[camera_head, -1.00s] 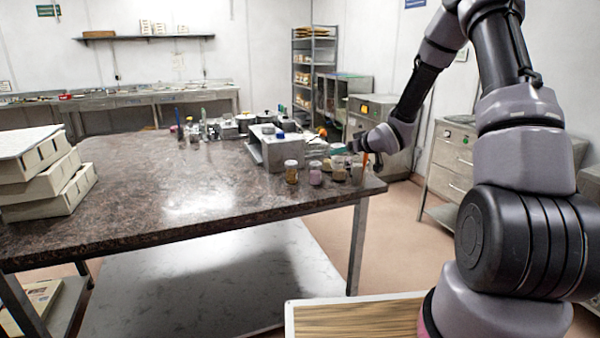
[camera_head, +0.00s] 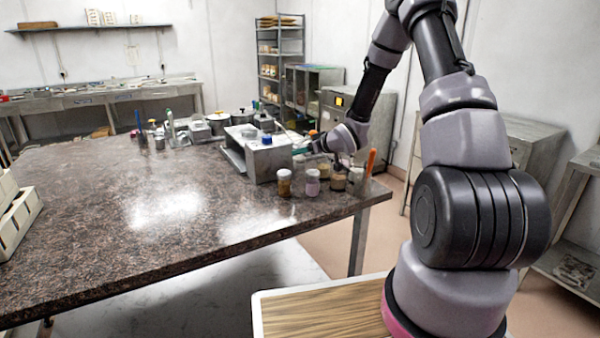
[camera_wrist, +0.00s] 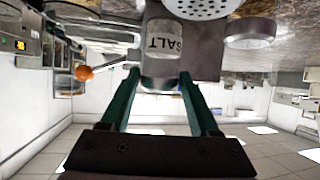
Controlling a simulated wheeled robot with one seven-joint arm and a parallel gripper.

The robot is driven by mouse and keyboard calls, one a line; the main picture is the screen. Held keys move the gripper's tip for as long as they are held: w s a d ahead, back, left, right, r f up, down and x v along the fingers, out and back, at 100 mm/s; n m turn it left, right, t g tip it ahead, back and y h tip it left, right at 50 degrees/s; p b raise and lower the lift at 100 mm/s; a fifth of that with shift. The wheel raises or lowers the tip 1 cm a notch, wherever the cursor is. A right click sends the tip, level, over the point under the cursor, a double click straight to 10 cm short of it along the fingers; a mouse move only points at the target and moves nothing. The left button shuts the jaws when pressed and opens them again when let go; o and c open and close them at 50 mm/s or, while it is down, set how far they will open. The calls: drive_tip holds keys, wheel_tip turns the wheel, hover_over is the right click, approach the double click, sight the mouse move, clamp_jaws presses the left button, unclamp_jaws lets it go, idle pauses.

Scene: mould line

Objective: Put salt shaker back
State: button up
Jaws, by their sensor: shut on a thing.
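The salt shaker (camera_wrist: 162,45), a clear jar with a white SALT label, is between the two teal fingers of my gripper (camera_wrist: 160,78) in the wrist view. The fingers are shut on it. In the head view my gripper (camera_head: 307,146) is low over the dark stone table (camera_head: 120,215), at its right end, beside a grey metal box-like rack (camera_head: 268,163). I cannot pick out the shaker in the head view, and I cannot tell whether it touches the table.
Small jars stand at the table's right end: a brown one (camera_head: 284,184), a pinkish one (camera_head: 312,183), a tan one (camera_head: 338,181). An orange upright thing (camera_head: 371,162) is by the edge. Bottles (camera_head: 170,125) stand behind.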

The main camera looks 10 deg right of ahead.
sight(303, 167)
drive_tip(key=shift+f, duration=3.1)
drive_tip(key=shift+f, duration=0.1)
drive_tip(key=o, duration=1.5)
drive_tip(key=shift+c, duration=0.2)
